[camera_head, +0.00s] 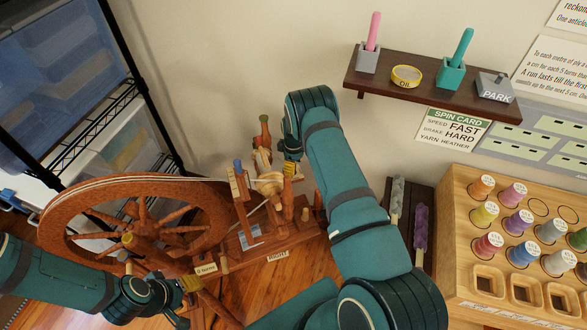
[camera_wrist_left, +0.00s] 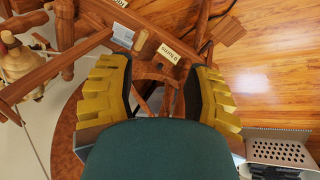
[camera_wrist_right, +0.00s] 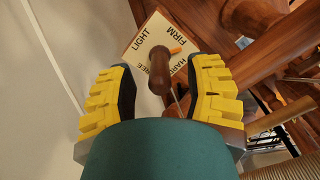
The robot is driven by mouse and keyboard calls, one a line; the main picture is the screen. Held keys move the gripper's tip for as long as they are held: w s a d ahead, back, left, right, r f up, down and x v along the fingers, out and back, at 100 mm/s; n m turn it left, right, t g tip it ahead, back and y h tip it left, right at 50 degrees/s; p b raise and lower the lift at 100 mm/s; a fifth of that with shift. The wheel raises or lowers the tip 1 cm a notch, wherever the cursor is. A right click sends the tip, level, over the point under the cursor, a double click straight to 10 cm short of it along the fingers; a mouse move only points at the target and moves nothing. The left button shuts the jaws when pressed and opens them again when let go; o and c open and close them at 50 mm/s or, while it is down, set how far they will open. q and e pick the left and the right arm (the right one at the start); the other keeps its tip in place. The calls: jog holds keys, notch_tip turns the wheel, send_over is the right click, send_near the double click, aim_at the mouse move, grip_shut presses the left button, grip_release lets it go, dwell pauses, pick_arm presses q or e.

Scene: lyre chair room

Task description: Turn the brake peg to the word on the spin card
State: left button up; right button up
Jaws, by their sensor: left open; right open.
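The spin card (camera_head: 454,130) on the wall reads speed FAST, brake HARD, yarn HEATHER. In the right wrist view, the brown brake peg (camera_wrist_right: 158,72) stands between the fingers of my open right gripper (camera_wrist_right: 162,82), apparently not gripped. Behind it is a dial plate (camera_wrist_right: 140,52) with the words LIGHT, FIRM, HARD and one partly hidden word. The orange pointer (camera_wrist_right: 176,50) reaches toward the FIRM side; its exact word is hard to tell. In the head view my right gripper (camera_head: 290,168) hides the dial. My left gripper (camera_head: 188,298) is open and empty near the wheel (camera_head: 60,215).
The spinning wheel's wooden base (camera_head: 250,238) carries several posts around my right gripper. A wall shelf (camera_head: 430,92) holds cups and a PARK block (camera_head: 494,88). A spool rack (camera_head: 455,215) stands at the right. A wire shelf (camera_head: 130,100) with bins stands at the left.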

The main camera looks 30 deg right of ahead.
jog(key=shift+f, duration=0.85)
grip_shut()
